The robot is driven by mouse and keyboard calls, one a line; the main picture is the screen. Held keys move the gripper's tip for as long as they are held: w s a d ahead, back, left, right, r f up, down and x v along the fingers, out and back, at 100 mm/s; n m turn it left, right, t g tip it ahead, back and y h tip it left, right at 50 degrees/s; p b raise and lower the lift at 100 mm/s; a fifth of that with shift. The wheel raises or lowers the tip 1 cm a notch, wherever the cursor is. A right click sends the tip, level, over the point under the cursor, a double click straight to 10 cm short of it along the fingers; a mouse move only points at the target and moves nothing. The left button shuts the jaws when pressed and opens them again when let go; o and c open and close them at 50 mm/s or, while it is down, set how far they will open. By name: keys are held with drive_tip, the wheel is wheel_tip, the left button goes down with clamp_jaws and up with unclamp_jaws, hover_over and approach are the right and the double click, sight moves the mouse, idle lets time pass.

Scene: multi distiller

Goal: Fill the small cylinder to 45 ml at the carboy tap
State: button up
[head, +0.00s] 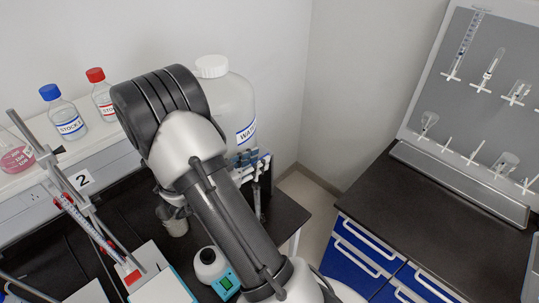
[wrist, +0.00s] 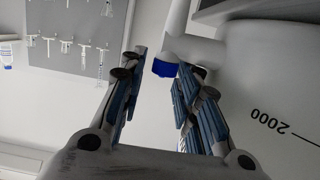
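The white carboy (head: 228,100), labelled as water, stands in the back corner behind my arm; its wall with a 2000 mark fills the right of the wrist view (wrist: 265,90). A white tap with a blue part (wrist: 163,68) shows between my fingertips in the wrist view. My gripper (wrist: 163,60) has its fingers apart, one on each side of the blue part; contact cannot be told. In the head view my gripper (head: 250,164) is at the carboy's lower front, partly hidden by my arm. I cannot make out the small cylinder or any water level at the tap.
A beaker (head: 174,221) stands left of my arm. A white bottle (head: 209,263) stands near a teal device (head: 226,281). Capped bottles (head: 66,118) are on the left shelf. A peg board (head: 490,70) with hanging glassware is at right, above a clear dark counter (head: 400,205).

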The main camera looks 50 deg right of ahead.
drive_tip(key=x, duration=0.6)
drive_tip(key=shift+d, duration=0.15)
drive_tip(key=shift+f, duration=0.1)
drive_tip(key=shift+c, duration=0.5)
clamp_jaws()
